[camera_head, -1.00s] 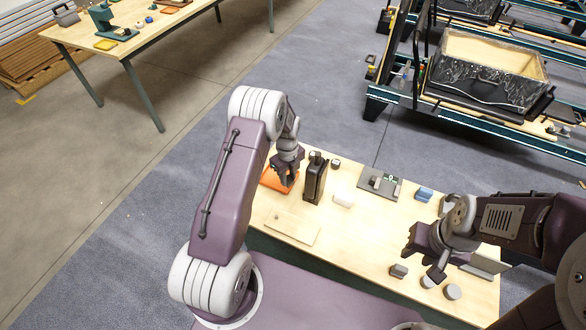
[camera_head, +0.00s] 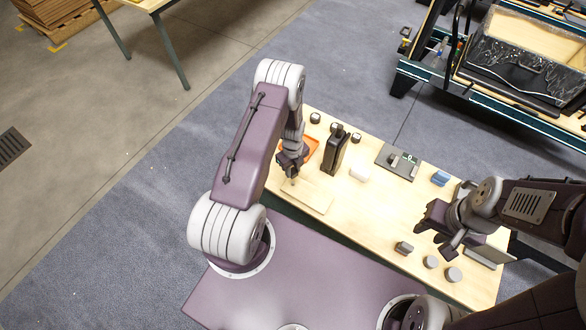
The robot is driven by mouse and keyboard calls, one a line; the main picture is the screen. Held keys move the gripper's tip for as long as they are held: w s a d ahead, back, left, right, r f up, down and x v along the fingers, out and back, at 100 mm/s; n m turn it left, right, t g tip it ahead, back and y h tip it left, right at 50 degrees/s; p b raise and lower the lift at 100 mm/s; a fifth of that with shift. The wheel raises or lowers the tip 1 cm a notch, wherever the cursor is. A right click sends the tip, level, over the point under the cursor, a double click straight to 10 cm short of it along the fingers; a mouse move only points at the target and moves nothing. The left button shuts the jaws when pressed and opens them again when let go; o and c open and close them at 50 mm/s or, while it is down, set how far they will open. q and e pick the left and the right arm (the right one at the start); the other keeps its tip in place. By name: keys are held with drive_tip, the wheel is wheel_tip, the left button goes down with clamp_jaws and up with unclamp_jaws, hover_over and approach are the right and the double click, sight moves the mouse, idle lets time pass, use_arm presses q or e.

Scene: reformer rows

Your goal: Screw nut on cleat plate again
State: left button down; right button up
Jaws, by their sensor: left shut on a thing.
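My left gripper (camera_head: 292,176) points down over the pale wooden board (camera_head: 312,198) near the table's front left. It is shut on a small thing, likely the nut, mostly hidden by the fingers. I cannot tell whether that thing touches the board. A dark grey plate (camera_head: 384,156) with small blocks and a green mark lies toward the table's back; I cannot tell whether it or the board is the cleat plate. My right gripper (camera_head: 439,229) is open and empty above the table's right part.
An orange tray (camera_head: 314,145) lies just behind my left gripper, with a dark upright bottle-like thing (camera_head: 334,150) beside it. The table's front middle is clear.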

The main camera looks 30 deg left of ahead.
use_arm(q)
drive_tip(key=shift+f+b, duration=3.5)
drive_tip(key=shift+f, duration=0.7)
drive_tip(key=c, duration=1)
unclamp_jaws()
drive_tip(key=shift+r, duration=0.1)
wheel_tip(320, 180, up, 9)
wheel_tip(320, 180, up, 7)
drive_tip(key=p, duration=0.6)
hover_over(293, 182)
drive_tip(key=shift+r, duration=0.1)
